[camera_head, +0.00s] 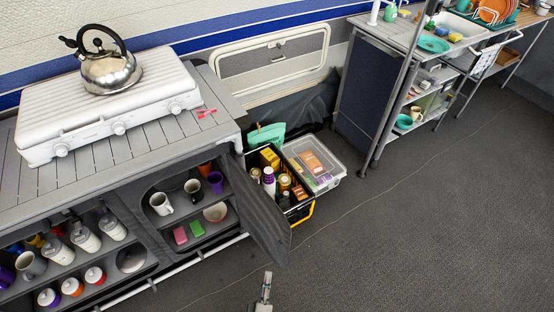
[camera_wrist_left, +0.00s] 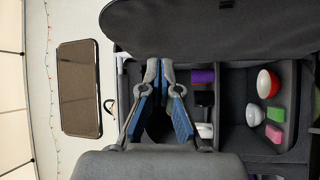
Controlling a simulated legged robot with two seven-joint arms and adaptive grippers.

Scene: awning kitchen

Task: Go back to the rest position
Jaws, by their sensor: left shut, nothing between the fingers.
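My left gripper (camera_head: 264,290) shows at the bottom edge of the head view, low in front of the grey kitchen cabinet and over the dark floor. In the left wrist view its two blue-padded fingers (camera_wrist_left: 159,72) come together at the tips, with nothing held between them. The gripper points toward the open cabinet (camera_wrist_left: 238,120), which looks turned sideways in that view. My right gripper is in neither view.
The open cabinet door (camera_head: 262,205) juts out left of a crate of bottles (camera_head: 300,212) and a clear-lidded box (camera_head: 318,165). Shelves hold mugs, a pink block (camera_head: 180,235) and a green block (camera_head: 197,229). A kettle (camera_head: 108,70) stands on the stove (camera_head: 50,110). Floor at right is clear.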

